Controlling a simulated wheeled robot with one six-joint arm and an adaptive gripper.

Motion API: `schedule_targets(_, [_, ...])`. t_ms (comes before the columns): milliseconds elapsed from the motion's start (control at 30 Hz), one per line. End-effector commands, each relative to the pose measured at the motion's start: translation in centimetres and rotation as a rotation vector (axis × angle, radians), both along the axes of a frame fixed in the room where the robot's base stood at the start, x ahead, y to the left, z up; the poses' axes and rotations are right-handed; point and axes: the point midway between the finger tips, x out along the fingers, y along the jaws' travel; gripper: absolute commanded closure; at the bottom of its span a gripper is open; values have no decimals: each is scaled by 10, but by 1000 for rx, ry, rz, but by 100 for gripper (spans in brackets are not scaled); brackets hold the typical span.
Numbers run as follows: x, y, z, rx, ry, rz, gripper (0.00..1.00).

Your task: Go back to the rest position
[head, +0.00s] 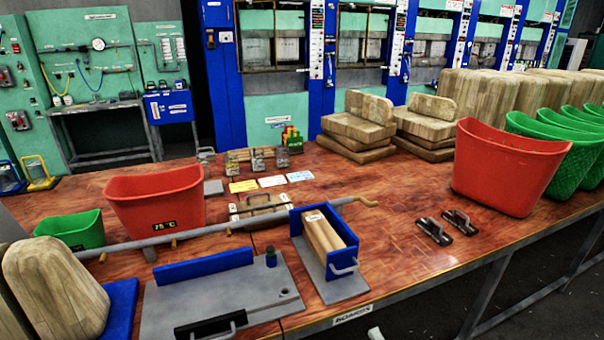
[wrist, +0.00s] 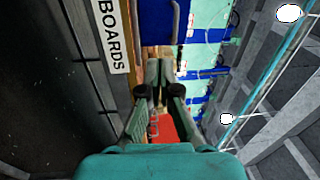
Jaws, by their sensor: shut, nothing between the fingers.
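My gripper (wrist: 159,73) shows in the wrist view, its two fingers together with nothing between them. It is in front of the table's front edge, near the white BOARDS label (wrist: 111,38), and touches nothing that I can see. The same label (head: 353,314) is on the table edge in the head view. I cannot make out my gripper clearly in the head view. The wooden table (head: 400,230) spans the head view.
A blue box with a wooden block (head: 323,233) stands near the table's front edge. Red baskets (head: 155,203) (head: 508,167) stand left and right. Two black handles (head: 447,226) lie between. A long grey bar (head: 220,230) crosses the left side. Presses (head: 285,50) line the back.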

Motion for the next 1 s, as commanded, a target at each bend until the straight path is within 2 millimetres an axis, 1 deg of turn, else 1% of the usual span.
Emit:
schedule_targets(33, [-16,5,-14,-34,32,-13,100])
schedule_targets(167, [-61,15,-49,-160,114,-56,100])
schedule_targets(200, [-76,17,-57,-202,136,-69,100])
schedule_targets(267, [-98,19,-69,-267,168,-90,100])
schedule_targets(300, [-114,20,-75,-311,188,-102,100])
schedule_targets(367, [-136,21,-83,-378,214,-118,100])
schedule_targets(400, [-152,22,-88,-422,230,-129,100])
schedule_targets(467, [-174,22,-92,-488,251,-144,100])
schedule_targets(500, [-189,21,-93,-534,263,-154,100])
schedule_targets(633, [-237,19,-93,-685,292,-178,100])
schedule_targets(700, [-262,18,-89,-769,300,-187,100])
schedule_targets(767, [-283,16,-84,-838,302,-194,100])
schedule_targets(800, [-296,15,-79,-886,302,-197,100])
schedule_targets(867, [-314,14,-70,-957,299,-200,100])
schedule_targets(900, [-327,13,-64,-1005,294,-200,100])
schedule_targets(1000, [-355,11,-44,-1123,274,-199,100])
